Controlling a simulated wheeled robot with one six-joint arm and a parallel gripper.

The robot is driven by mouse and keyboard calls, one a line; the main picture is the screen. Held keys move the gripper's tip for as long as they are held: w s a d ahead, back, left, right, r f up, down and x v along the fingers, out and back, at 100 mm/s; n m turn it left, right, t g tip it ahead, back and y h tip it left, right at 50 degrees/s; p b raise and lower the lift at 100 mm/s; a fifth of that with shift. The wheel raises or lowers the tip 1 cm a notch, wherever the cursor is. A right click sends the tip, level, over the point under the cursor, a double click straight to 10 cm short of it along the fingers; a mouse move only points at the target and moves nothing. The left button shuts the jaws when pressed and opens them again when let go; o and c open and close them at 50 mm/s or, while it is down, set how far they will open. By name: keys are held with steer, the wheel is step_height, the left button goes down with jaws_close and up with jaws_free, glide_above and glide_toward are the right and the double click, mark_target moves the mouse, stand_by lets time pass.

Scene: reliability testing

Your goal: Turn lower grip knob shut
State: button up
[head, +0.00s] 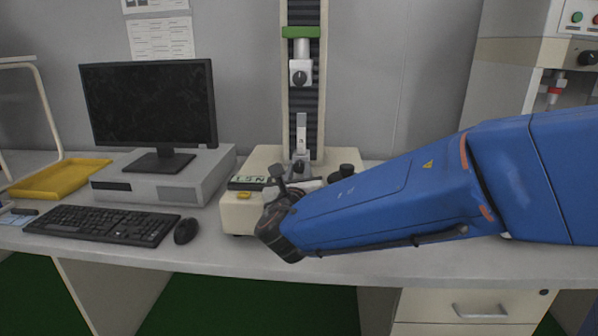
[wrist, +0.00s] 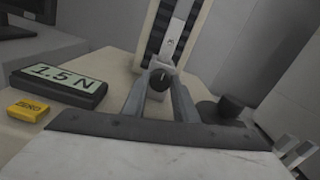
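The lower grip knob (head: 299,167) is a dark round knob on the front of the lower grip of the test stand. In the wrist view the knob (wrist: 161,79) faces me, with its pale mark pointing about straight up. My gripper (wrist: 160,88) is open, its two grey fingers apart at the left and right of the knob. I cannot tell whether the fingertips touch it. In the head view my gripper (head: 288,186) is just in front of the stand, and my blue arm hides part of its base. A metal strip (head: 302,132) rises from the lower grip.
A force display (wrist: 58,86) reads 1.5 N, with a yellow ZERO button (wrist: 28,109) beside it. A black knob (wrist: 224,109) stands on the base at the right. The upper grip knob (head: 299,78) is higher up. A mouse (head: 186,231) and keyboard (head: 103,224) lie left.

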steer(key=shift+m, duration=0.4)
steer(key=m, duration=0.5)
steer(key=shift+m, duration=0.4)
steer(key=m, duration=0.3)
steer(key=shift+m, duration=0.3)
steer(key=m, duration=0.3)
steer(key=shift+m, duration=0.3)
steer(key=m, duration=0.5)
steer(key=shift+f+m, duration=0.1)
steer(key=shift+m, duration=2.4)
steer(key=o, duration=1.1)
steer(key=shift+c, duration=0.2)
